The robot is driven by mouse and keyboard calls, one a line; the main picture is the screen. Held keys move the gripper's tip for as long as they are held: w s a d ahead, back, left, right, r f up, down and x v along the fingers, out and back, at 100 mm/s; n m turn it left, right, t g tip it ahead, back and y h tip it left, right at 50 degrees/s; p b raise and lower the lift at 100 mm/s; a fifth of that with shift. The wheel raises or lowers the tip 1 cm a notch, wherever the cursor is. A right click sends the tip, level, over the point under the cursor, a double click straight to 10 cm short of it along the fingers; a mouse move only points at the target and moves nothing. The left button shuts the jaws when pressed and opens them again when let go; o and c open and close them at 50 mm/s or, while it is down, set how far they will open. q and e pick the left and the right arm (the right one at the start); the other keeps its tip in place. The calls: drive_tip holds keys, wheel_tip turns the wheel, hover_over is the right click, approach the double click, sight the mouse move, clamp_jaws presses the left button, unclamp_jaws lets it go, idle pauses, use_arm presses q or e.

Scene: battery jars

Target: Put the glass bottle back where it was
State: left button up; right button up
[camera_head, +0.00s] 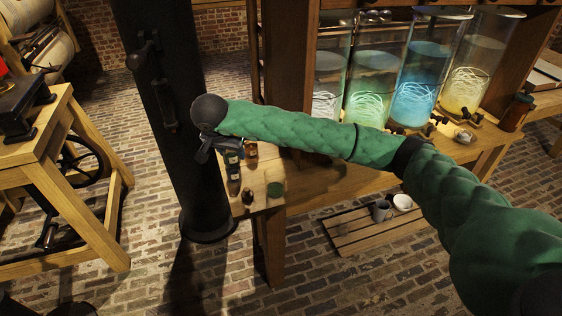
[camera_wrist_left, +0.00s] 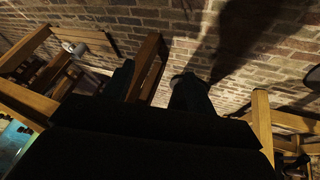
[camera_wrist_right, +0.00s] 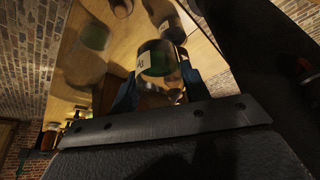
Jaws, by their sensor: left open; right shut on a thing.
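My right gripper (camera_wrist_right: 158,92) is shut on a small glass bottle (camera_wrist_right: 157,58) with a pale label and dark contents. In the head view, my right gripper (camera_head: 221,153) is over the left end of the wooden bench (camera_head: 262,207), next to the black column. The held bottle is partly hidden there by the gripper. Other small bottles (camera_wrist_right: 172,27) stand close to it. I cannot tell whether the held bottle touches the wood. My left gripper (camera_wrist_left: 155,88) is open and empty, with brick floor beyond it; I cannot make it out in the head view.
Tall glass jars (camera_head: 420,80) with glowing coils stand right, behind my arm. A slatted pallet (camera_head: 350,233) lies below.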

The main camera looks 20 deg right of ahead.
drive_tip(key=w+d+p, duration=0.2)
drive_tip(key=w+d, duration=0.1)
drive_tip(key=d, duration=0.5)
drive_tip(key=w+d+p, duration=0.2)
drive_tip(key=w+d, duration=0.1)
drive_tip(key=d, duration=0.6)
drive_tip(key=f, duration=0.4)
drive_tip(key=f+p, duration=0.1)
drive_tip(key=f, duration=0.1)
drive_tip(key=shift+s+a+f, duration=0.2)
drive_tip(key=shift+s+a, duration=0.05)
drive_tip(key=shift+a, duration=0.05)
drive_tip(key=shift+f, duration=1)
wheel_tip(320, 180, down, 3)
drive_tip(key=shift+d+r+p, duration=0.1)
drive_tip(key=shift+r+p, duration=0.05)
drive_tip(key=shift+p, duration=0.6)
drive_tip(key=shift+w+d+f, duration=0.1)
drive_tip(key=shift+f, duration=0.15)
use_arm(q)
drive_tip(key=s+a+r+g+y, duration=0.1)
drive_tip(key=a+r, duration=0.3)
drive_tip(key=r, duration=0.3)
drive_tip(key=s+a+r+g+y, duration=0.1)
drive_tip(key=s+a+r, duration=0.1)
drive_tip(key=r, duration=0.5)
drive_tip(key=shift+s+a+r+g, duration=0.2)
drive_tip(key=shift+a+r+g, duration=0.15)
drive_tip(key=shift+a, duration=0.55)
drive_tip(key=shift+d, duration=0.2)
